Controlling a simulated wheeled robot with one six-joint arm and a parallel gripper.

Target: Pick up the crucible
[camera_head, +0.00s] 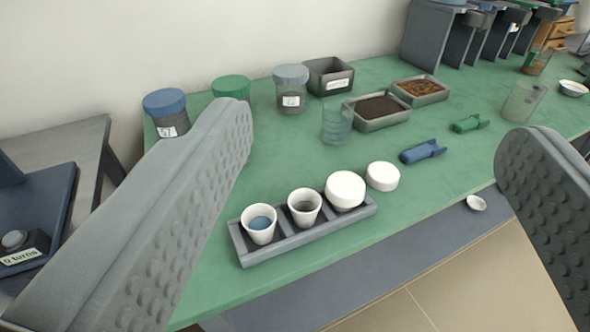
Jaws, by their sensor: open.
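My gripper (375,185) is open and empty, its two grey studded fingers wide apart at the left and right of the view. Beyond it, a grey rack (300,236) lies near the front edge of the green table. A white crucible with bluish contents (261,232) stands in the rack's left slot. A second white crucible with grey-brown contents (304,214) stands in the middle slot. A round white lid or lidded crucible (345,189) sits in the right slot; what is under it is hidden. The left finger hides part of the table.
Behind are a glass beaker (337,124), a tray of dark powder (380,122), a tray of brown pieces (420,101), lidded jars (291,99), and blue (423,152) and green (469,124) scoops. Green table (285,158) is bare behind the rack.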

